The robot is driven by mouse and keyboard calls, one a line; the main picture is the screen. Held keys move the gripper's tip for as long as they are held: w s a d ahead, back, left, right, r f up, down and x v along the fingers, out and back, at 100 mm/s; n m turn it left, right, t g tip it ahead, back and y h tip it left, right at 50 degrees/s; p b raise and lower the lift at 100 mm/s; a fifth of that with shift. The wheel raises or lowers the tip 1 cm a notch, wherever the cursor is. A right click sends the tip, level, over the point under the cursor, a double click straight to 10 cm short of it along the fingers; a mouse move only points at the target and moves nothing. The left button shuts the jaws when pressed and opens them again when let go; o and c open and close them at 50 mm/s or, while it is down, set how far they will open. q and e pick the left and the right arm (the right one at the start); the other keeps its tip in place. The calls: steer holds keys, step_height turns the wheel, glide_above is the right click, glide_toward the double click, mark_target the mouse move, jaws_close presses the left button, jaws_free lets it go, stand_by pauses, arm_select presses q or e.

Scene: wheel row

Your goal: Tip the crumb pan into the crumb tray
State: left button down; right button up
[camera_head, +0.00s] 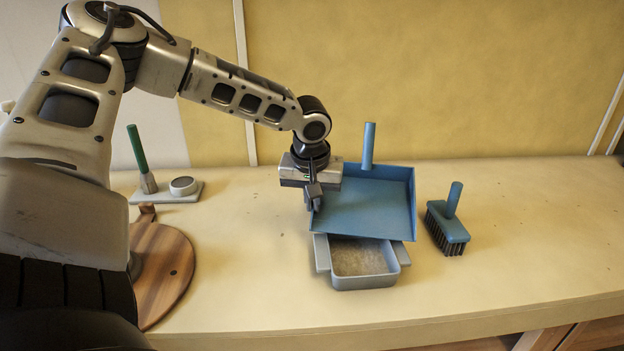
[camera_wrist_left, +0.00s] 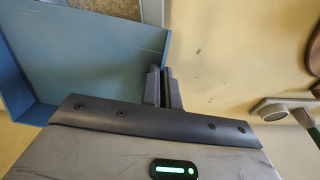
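The blue crumb pan (camera_head: 362,207) is held over the back of the grey crumb tray (camera_head: 365,283), its open front edge above the tray. The pan looks tilted toward the front, and its handle (camera_head: 368,146) stands up at the back. No crumbs show on its visible floor. Grainy grey-brown matter covers the tray's floor. My left gripper (camera_head: 314,198) is at the pan's left side. In the left wrist view its fingers (camera_wrist_left: 164,88) are close together, with the edge of the pan (camera_wrist_left: 85,60) running between them. My right gripper is not in view.
A blue brush (camera_head: 448,229) stands right of the pan. A green-handled tool (camera_head: 140,160) and a small round dish (camera_head: 184,186) sit on a pale base at left. A round wooden board (camera_head: 165,265) lies partly behind my arm.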

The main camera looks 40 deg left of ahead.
arm_select(q)
steer(key=shift+w+a+f+g+h, duration=0.3)
steer(key=shift+f+g+h, duration=0.2)
steer(key=shift+g, duration=0.3)
steer(key=shift+w+d+g, duration=0.1)
steer(key=shift+g, duration=0.2)
steer(key=shift+r, duration=0.1)
steer(key=shift+r+p, duration=0.75)
steer(key=shift+r, duration=0.7)
